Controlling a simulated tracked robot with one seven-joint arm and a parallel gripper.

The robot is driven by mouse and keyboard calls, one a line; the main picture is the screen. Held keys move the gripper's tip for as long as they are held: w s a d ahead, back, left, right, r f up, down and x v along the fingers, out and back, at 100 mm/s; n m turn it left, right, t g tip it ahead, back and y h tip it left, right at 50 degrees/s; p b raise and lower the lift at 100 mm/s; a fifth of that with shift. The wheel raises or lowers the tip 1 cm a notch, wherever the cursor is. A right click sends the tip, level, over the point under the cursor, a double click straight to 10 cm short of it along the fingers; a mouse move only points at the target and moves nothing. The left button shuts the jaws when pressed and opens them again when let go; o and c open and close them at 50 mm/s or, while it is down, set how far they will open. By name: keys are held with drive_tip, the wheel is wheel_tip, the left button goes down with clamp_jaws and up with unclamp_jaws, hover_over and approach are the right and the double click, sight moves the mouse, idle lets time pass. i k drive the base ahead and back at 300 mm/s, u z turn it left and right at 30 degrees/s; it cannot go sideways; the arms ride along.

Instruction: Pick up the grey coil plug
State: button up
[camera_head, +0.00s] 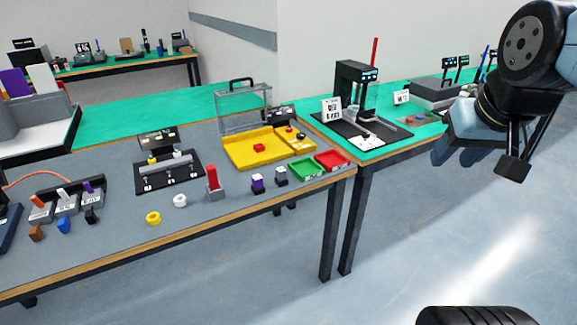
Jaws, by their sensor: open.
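A small dark block with a grey top (281,176) stands on the grey bench near its right front edge. It looks like the grey coil plug, but it is too small to be sure. A similar block with a purple and white top (257,183) stands just left of it. My gripper (457,157) is open at the upper right, over the floor beyond the bench's right end. It is well apart from the block, and no object shows between its fingers.
Green (306,168) and red (332,159) trays lie right of the block, with a yellow tray (240,152) behind. A red upright part (212,180) and white (180,201) and yellow (153,218) rings stand left. A green-topped table (385,150) with a black press (354,90) adjoins.

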sight(280, 172)
drive_tip(key=i, duration=0.9)
drive_tip(key=u, duration=0.05)
